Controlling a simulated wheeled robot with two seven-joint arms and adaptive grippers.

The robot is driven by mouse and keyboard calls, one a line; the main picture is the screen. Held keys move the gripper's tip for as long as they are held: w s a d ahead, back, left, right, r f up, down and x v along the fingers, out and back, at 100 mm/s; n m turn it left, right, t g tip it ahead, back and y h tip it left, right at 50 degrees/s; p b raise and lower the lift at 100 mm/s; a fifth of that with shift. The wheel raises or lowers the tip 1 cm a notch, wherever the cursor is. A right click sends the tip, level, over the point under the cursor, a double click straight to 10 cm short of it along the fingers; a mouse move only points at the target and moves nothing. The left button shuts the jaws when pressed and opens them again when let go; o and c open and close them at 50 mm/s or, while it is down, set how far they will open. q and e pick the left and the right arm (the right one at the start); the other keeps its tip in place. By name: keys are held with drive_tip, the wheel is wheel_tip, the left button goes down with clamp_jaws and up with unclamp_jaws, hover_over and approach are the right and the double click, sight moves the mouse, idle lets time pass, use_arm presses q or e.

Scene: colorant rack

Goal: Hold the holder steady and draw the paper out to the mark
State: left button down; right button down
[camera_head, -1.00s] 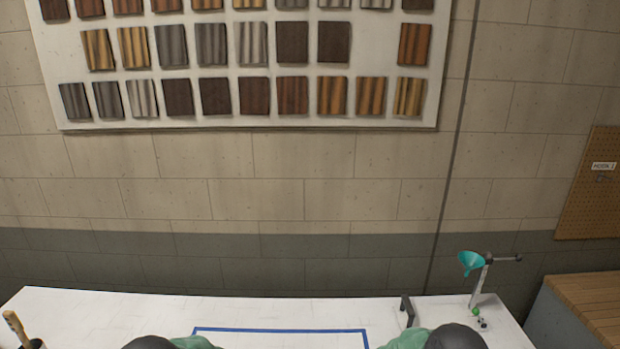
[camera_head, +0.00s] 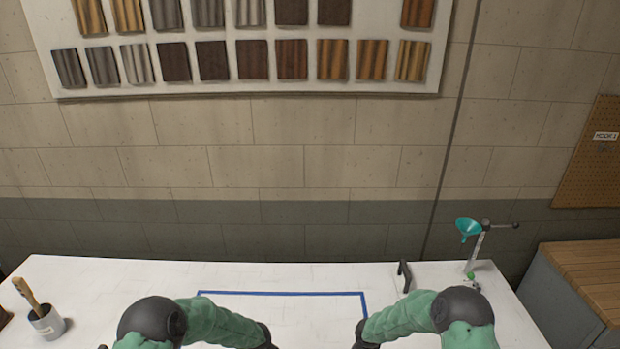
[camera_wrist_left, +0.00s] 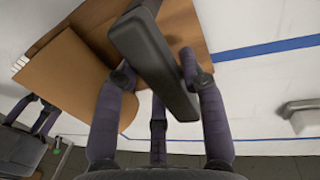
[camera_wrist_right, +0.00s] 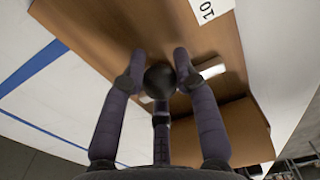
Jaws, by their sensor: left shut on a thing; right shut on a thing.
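In the left wrist view a brown wooden-looking piece (camera_wrist_left: 75,72) lies on the white table, with a dark grey bar (camera_wrist_left: 150,62) over it. My left gripper (camera_wrist_left: 160,75) is shut on this bar. In the right wrist view a brown box-like piece (camera_wrist_right: 100,30) bears a white label reading 10 (camera_wrist_right: 207,10). My right gripper (camera_wrist_right: 159,72) is shut on a black round knob (camera_wrist_right: 160,84) at it. A small white strip (camera_wrist_right: 212,72) shows beside the knob; I cannot tell if it is the paper. The head view shows my arms, with both grippers hidden below the frame.
A blue tape outline (camera_head: 280,293) marks the white table (camera_head: 120,285). A cup with a brush (camera_head: 46,321) stands at the left. A dark handle (camera_head: 404,275) and a stand with a teal funnel (camera_head: 468,229) are at the right. The table's back strip is mostly clear.

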use_arm(q)
drive_tip(key=shift+w, duration=0.1)
use_arm(e)
drive_tip(key=shift+s+d+f, duration=0.1)
drive_tip(key=shift+s+d, duration=0.05)
drive_tip(key=shift+d, duration=0.5)
drive_tip(key=shift+d, duration=1.05)
drive_tip(key=shift+w+d, duration=0.25)
drive_tip(key=shift+d, duration=0.65)
drive_tip(key=shift+w+d, duration=0.1)
drive_tip(key=shift+d, duration=0.95)
